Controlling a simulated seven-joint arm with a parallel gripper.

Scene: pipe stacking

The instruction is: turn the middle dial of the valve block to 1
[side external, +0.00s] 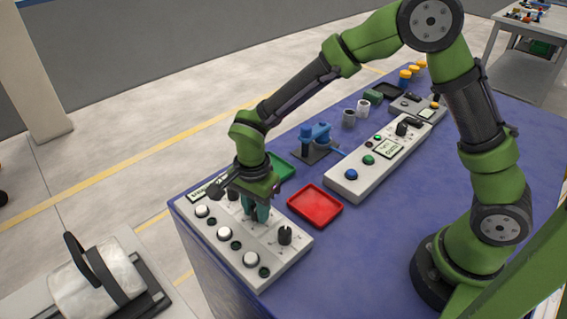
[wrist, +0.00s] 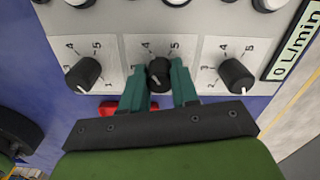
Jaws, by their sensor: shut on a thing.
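The white valve block (side external: 215,228) lies at the table's near left corner, with three black dials in a row. The middle dial (wrist: 158,72) is between the two teal fingers of my gripper (wrist: 160,82), which is shut on it. Its pointer is partly shaded, and I cannot tell its number. The left dial (wrist: 83,74) and right dial (wrist: 236,76) in the wrist view stand free on either side. In the side view my gripper (side external: 256,212) points down at the block and hides most of the middle dial.
White round knobs (side external: 224,233) line the block's outer side. A display (wrist: 296,44) reads 0 L/min. A red tray (side external: 315,206) and green tray (side external: 281,167) lie close by. A second control panel (side external: 380,158) and blue vise (side external: 316,138) stand further back.

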